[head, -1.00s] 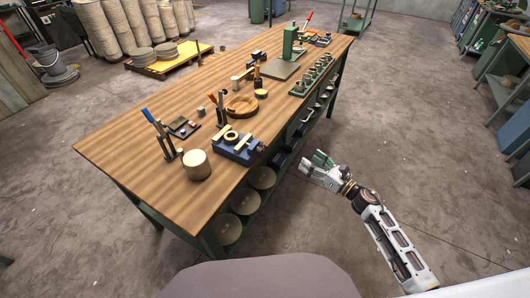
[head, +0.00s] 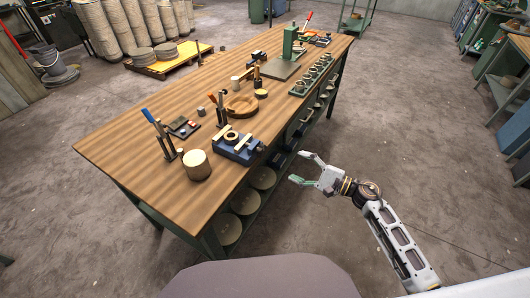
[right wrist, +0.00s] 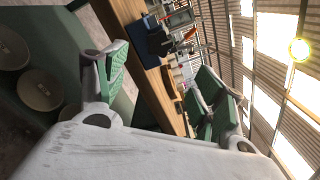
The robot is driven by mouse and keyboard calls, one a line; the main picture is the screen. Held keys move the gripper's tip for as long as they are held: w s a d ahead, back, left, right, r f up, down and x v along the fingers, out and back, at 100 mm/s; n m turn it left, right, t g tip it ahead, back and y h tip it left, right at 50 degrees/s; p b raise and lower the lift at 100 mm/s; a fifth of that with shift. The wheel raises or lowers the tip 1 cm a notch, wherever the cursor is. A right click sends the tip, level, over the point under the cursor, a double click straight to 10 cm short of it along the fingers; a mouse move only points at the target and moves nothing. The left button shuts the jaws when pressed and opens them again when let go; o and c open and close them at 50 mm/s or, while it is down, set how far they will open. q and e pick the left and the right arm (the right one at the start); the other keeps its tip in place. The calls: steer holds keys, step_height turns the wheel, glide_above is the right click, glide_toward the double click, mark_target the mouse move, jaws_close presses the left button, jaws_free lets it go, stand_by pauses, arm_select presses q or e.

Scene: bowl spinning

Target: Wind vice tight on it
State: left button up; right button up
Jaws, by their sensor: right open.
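The blue vice (head: 236,152) sits at the near right edge of the wooden table, with pale jaw strips on top and a round ring-like piece (head: 231,136) between them. I cannot tell how tightly the jaws hold it. The vice also shows in the right wrist view (right wrist: 160,42), beyond my fingers. My right gripper (head: 299,167) is open and empty, off the table's right side and apart from the vice, its fingers pointing toward the table. Its green-padded fingers frame the table edge in the right wrist view (right wrist: 157,82). My left gripper is not in view.
The wooden table (head: 130,140) carries a light cylinder (head: 196,165), a round wooden dish (head: 241,105), upright tools and a green press (head: 291,42). Round discs (head: 262,178) lie on the shelf below.

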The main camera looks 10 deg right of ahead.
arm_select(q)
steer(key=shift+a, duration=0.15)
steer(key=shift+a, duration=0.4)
arm_select(e)
steer(key=shift+a, duration=0.1)
steer(key=p, duration=0.2)
glide_toward(264, 152)
steer(key=a, duration=0.2)
steer(key=x, duration=0.2)
steer(key=p+x, duration=0.1)
steer(key=x, duration=0.1)
steer(key=w+x, duration=0.1)
steer(key=x, duration=0.1)
steer(key=shift+d+r, duration=0.25)
steer(key=shift+d, duration=0.1)
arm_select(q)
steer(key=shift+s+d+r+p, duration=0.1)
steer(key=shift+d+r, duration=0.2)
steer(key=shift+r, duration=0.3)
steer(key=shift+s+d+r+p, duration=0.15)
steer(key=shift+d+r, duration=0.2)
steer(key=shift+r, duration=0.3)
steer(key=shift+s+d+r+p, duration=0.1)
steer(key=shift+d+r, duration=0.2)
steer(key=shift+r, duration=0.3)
arm_select(e)
steer(key=shift+x, duration=0.95)
steer(key=shift+s, duration=0.1)
steer(key=shift+c, duration=0.3)
